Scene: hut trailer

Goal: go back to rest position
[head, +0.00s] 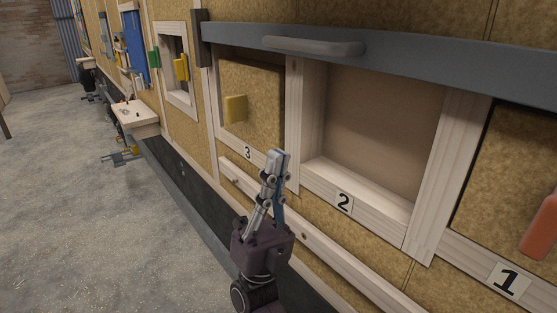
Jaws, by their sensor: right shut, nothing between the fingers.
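My right gripper (276,157) stands upright in the lower middle of the head view, in front of the wooden wall. Its fingers are together with nothing between them. It is in front of the strip below the compartments marked 3 and 2; whether it touches the wall I cannot tell. My left gripper is out of view.
Compartment 2 (380,130) is open and looks empty. Panels with a yellow handle (235,109) and a red handle (541,228) fill compartments 3 and 1. A grey rail with a handle (314,47) runs above. A small shelf (135,117) juts out farther left. The concrete floor (90,220) at left is clear.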

